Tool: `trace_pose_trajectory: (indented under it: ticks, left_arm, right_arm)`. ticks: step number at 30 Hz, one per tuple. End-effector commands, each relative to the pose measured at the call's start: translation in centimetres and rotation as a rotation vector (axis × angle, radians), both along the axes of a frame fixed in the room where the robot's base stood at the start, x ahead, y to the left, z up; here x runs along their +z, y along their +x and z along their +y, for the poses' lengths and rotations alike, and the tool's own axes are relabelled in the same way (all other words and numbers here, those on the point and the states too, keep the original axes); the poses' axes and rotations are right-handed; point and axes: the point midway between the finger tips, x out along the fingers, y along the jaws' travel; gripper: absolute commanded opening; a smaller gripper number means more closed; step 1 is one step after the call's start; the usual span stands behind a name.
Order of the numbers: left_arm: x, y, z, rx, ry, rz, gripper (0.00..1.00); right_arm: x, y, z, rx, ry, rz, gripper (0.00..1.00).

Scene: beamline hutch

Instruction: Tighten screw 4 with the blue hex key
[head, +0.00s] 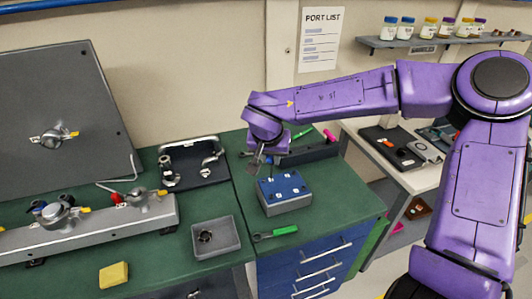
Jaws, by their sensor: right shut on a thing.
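A grey block with a blue top plate (284,186) sits on the green bench top; small screws and pale marks show on it, too small to read, so I cannot tell which is screw 4. My right gripper (257,163) is just above the plate's back left corner, pointing down. It is shut on a thin thing, apparently the blue hex key, mostly hidden by the fingers; I cannot tell whether its tip touches a screw. My left gripper is out of view.
Behind the block is a dark holder (312,152) with green and pink handles. A green-handled tool (275,232) lies in front. A grey tray (216,238) stands to the left, near a long grey rail (95,236) with fittings. A yellow block (114,275) lies at front left.

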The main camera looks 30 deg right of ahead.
Motion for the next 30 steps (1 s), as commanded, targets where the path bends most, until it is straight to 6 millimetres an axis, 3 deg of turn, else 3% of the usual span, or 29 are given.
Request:
trace_pose_trajectory:
  ticks: [21,25,30]
  left_arm:
    - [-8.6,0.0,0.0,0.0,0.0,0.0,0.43]
    - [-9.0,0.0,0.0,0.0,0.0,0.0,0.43]
    - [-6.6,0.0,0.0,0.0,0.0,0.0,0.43]
  right_arm:
    - [-6.2,0.1,0.2,0.003,0.0,-0.003,0.0]
    - [-6.3,0.1,0.2,0.006,0.0,-0.001,0.0]
    - [-5.6,0.0,0.0,0.09,0.003,0.002,0.0]
